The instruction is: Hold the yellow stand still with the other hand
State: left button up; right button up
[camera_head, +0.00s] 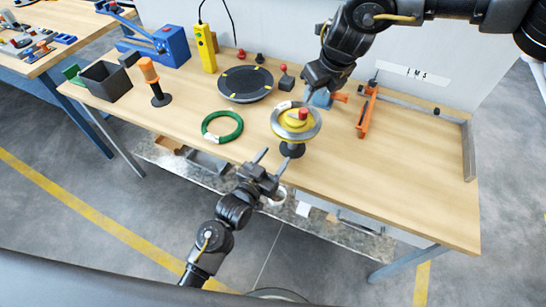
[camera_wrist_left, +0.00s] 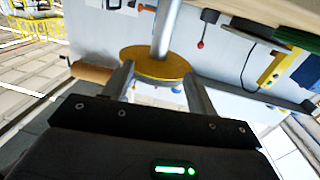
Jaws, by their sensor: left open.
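The yellow stand (camera_head: 296,128) stands upright near the table's front edge, with a silver rim, a red knob (camera_head: 303,115) on top and a dark foot (camera_head: 292,150). My left gripper (camera_head: 278,154) is open just in front of its lower part. In the left wrist view, the stand's yellow disc (camera_wrist_left: 150,63) and a grey post (camera_wrist_left: 165,35) show beyond and between the open fingers (camera_wrist_left: 158,78); contact cannot be told. My right gripper (camera_head: 314,86) is above the table behind the stand; its jaws are too small and dark to read.
A green coil (camera_head: 222,126) lies left of the stand, and a black round plate (camera_head: 245,84) lies behind it. An orange clamp (camera_head: 367,110) stands right. The table's right front (camera_head: 410,190) is clear.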

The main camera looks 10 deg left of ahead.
pick_arm(q)
jog(key=x, duration=0.7)
jog(key=r+x, duration=0.1)
jog(key=x, duration=0.3)
grip_shut()
dwell(0.5)
dwell(0.8)
